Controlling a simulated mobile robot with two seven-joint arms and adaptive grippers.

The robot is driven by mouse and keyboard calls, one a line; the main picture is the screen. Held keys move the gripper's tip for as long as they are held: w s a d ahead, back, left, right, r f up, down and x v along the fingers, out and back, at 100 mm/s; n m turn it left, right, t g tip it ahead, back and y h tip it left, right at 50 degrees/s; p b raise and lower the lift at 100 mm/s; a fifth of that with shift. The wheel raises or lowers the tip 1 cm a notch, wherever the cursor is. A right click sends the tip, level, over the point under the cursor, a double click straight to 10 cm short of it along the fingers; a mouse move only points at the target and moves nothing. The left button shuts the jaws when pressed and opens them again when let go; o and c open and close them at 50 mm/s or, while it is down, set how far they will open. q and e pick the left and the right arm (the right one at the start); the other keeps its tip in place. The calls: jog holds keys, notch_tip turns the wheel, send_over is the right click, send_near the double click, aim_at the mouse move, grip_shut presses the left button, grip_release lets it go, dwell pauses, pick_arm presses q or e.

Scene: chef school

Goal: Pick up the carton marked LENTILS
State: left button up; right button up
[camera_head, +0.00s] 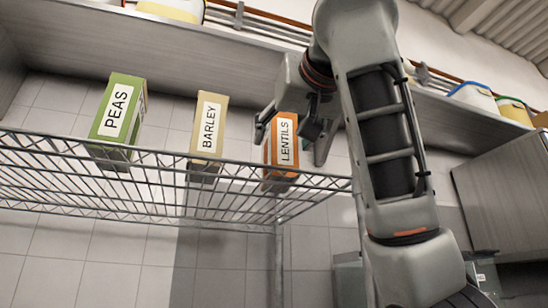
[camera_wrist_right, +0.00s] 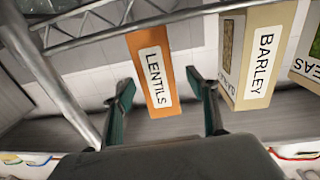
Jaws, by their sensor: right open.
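The orange carton marked LENTILS (camera_head: 284,143) stands upright on the wire shelf, at the right end of a row of cartons. In the right wrist view the LENTILS carton (camera_wrist_right: 152,72) appears between the two fingers. My right gripper (camera_head: 292,138) is open, with one finger on each side of the carton's upper part. The wrist view shows a gap between each fingertip of the right gripper (camera_wrist_right: 160,78) and the carton. My left gripper is not in view.
The BARLEY carton (camera_head: 209,126) stands left of LENTILS, and in the wrist view BARLEY (camera_wrist_right: 258,60) is close beside one finger. The PEAS carton (camera_head: 118,112) is farther left. The wire shelf (camera_head: 150,170) has a raised front rail. A higher shelf (camera_head: 170,45) runs above.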

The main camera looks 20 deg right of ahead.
jog(key=shift+w+d+r, duration=0.1)
jog(key=shift+w+d, duration=0.05)
jog(key=shift+w, duration=0.3)
jog(key=shift+w+d+p, duration=0.15)
jog(key=shift+w+p, duration=0.25)
jog(key=shift+p, duration=0.1)
jog(key=w, duration=0.1)
jog(key=w+p, duration=0.2)
jog(key=w, duration=0.1)
jog(key=shift+d+f, duration=0.15)
jog(key=shift+f, duration=0.2)
jog(key=shift+w, duration=0.25)
jog(key=shift+w+f, duration=0.1)
jog(key=shift+f, duration=0.05)
jog(key=c, duration=1.6)
grip_shut()
